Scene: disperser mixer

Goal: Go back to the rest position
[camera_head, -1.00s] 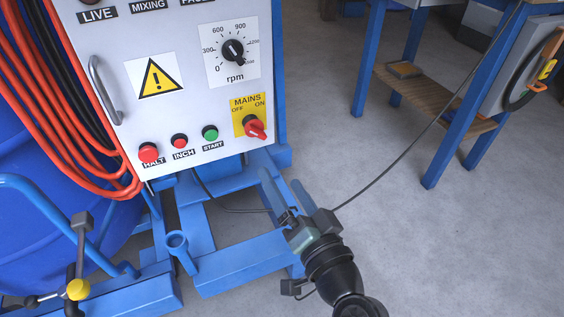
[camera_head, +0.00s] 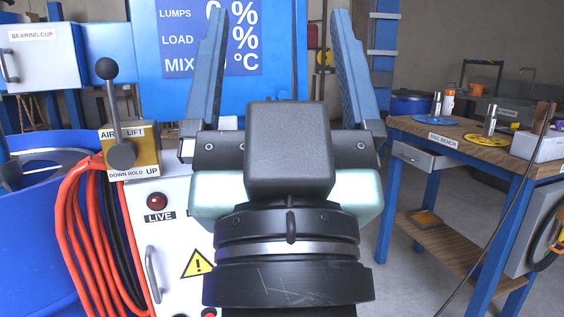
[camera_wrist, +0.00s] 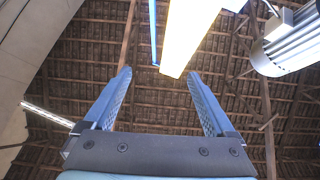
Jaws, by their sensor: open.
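My gripper (camera_head: 279,50) stands large in the middle of the head view, fingers pointing up. Its two blue-grey fingers are wide apart with nothing between them. In the wrist view my gripper (camera_wrist: 160,85) is also open and empty, pointing at the roof. Behind it in the head view is the mixer's white control panel (camera_head: 178,215), partly hidden by my wrist. The blue display board (camera_head: 180,60) above reads LUMPS, LOAD and MIX, its figures partly covered by a finger.
The air lift lever (camera_head: 112,105) stands at the left above coiled orange hoses (camera_head: 75,230). A blue drum (camera_head: 30,230) is at far left. The disc bench (camera_head: 470,150) stands at the right with discs and small items. A motor-like cylinder (camera_wrist: 290,45) hangs under the roof.

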